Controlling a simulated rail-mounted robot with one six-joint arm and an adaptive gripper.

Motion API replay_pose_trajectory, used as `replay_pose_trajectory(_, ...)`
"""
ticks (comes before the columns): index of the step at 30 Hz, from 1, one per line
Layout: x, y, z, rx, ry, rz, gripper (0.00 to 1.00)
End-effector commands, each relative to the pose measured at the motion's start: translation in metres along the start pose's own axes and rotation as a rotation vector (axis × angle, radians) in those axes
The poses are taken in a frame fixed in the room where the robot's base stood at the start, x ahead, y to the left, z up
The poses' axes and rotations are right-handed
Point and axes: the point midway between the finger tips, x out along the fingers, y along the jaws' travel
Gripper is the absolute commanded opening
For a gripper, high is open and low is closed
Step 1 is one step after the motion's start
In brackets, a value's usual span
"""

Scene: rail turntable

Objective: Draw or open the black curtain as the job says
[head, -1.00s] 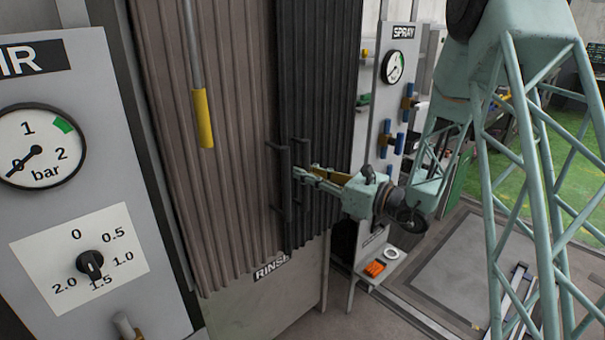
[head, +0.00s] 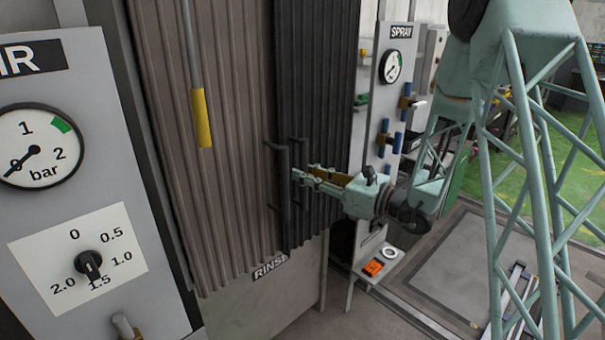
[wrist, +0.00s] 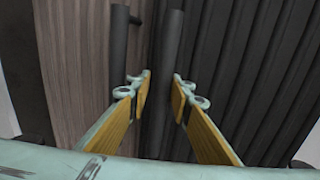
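The black curtain (head: 325,100) hangs in pleats on the right, beside a brown pleated curtain (head: 220,190). A dark upright bar handle (wrist: 170,50) stands at the black curtain's near edge. A second dark handle (head: 280,190) is to its left, by the brown curtain, and also shows in the wrist view (wrist: 118,60). My gripper (wrist: 161,85) is open, with its yellow-padded fingers on either side of the black curtain's handle. Gaps seem to remain beside the bar; how deep it sits between the fingertips is unclear. The gripper (head: 300,174) reaches in from the right.
A grey panel with an air gauge (head: 35,145) and dial (head: 88,263) stands close on the left. A yellow-ended rod (head: 202,118) hangs before the brown curtain. The spray panel (head: 390,110) and a small shelf with an orange item (head: 373,267) are behind my gripper.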

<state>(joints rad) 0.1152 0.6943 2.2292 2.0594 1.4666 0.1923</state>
Motion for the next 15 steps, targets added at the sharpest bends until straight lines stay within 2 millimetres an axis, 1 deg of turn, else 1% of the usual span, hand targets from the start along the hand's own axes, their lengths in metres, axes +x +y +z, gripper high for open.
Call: replay_pose_trajectory(15, -0.054, 0.000, 0.000, 0.002, 0.001, -0.002, 0.19)
